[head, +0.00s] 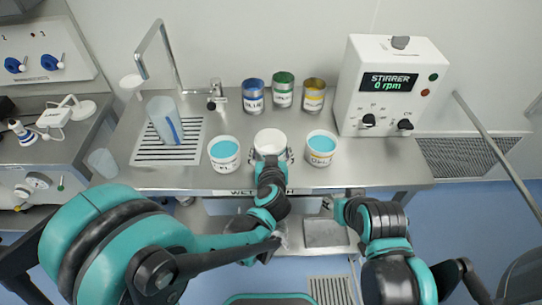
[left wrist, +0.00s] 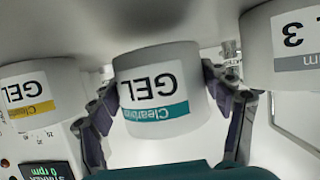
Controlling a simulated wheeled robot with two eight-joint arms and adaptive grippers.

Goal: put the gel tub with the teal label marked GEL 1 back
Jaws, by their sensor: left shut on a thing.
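The tub with the teal label (left wrist: 155,90) reads GEL in the left wrist view, which is upside down; its number is hidden. In the head view it is the middle white tub (head: 270,139), near the bench's front edge. My left gripper (head: 271,157) is shut on it, with one finger on each side, as the left wrist view also shows (left wrist: 165,100). The tub looks upright; I cannot tell whether its base touches the bench. My right arm shows at lower right in the head view, but I cannot make out its gripper.
A yellow-labelled gel tub (head: 320,148) stands to the right and another gel tub (head: 224,153) to the left, both close. Blue (head: 253,97), green (head: 284,91) and yellow (head: 314,96) cans stand behind. The stirrer (head: 388,88) is back right; a clear jug (head: 163,120) stands left.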

